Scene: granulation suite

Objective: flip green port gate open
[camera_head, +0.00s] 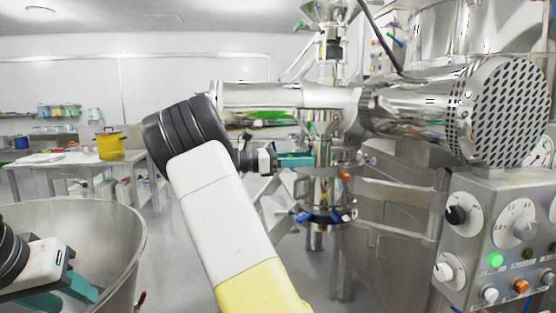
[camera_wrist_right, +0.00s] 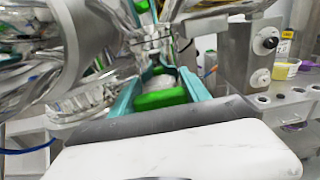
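A bright green block (camera_wrist_right: 160,98), which looks like the green port gate or its handle, lies between the two teal fingers of my right gripper (camera_wrist_right: 160,82) in the right wrist view. The fingers are apart, one on each side of it; whether they touch it I cannot tell. In the head view my right gripper (camera_head: 295,160) is at the steel port column (camera_head: 325,190), and my right arm and the gripper cover the gate there. My left gripper (camera_head: 62,292) is low at the left, open and empty, over the steel bowl.
The large steel bowl (camera_head: 120,235) stands at the lower left. A horizontal steel cylinder (camera_head: 260,95) runs above my right gripper. A control panel (camera_head: 500,235) with knobs and lit buttons is at the right. A table with a yellow pot (camera_head: 111,146) stands far behind.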

